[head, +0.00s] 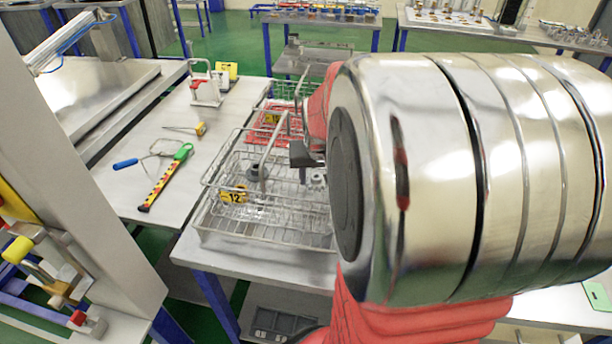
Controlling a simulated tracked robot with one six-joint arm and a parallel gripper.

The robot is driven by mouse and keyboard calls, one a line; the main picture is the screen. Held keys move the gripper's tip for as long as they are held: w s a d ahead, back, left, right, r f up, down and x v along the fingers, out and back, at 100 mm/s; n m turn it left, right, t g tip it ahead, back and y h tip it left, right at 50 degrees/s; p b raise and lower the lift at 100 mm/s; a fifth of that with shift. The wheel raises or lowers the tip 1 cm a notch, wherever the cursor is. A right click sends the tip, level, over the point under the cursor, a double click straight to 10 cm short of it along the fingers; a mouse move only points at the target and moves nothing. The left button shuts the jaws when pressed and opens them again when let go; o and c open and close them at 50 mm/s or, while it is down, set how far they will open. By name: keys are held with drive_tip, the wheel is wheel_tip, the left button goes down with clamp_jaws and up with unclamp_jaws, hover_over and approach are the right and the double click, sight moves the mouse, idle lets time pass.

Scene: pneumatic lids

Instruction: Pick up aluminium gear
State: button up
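A wire basket (222,236) with a yellow tag marked 12 (233,196) stands on the metal table. Inside it lies a grey gear-like part (253,168) left of the basket's handle. A second small grey round part (318,179) shows at the basket's right side, partly hidden by my arm. I cannot tell which of them is aluminium. My gripper (301,154) shows only in part, as a dark grey piece over the right side of the basket. The rest of it is hidden behind my large shiny arm link, so its opening cannot be seen.
The basket's upright handle (267,160) rises near my gripper. A red basket (266,136) and a green one (285,90) stand behind. A green-and-yellow tool (166,177), a blue-handled tool (126,164) and a toggle clamp (205,90) are on the left table.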

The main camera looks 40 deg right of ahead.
sight(316, 178)
drive_tip(key=c, duration=0.5)
drive_tip(key=shift+r, duration=0.1)
wheel_tip(316, 178, up, 18)
drive_tip(key=shift+f, duration=0.1)
idle(0.4)
idle(0.4)
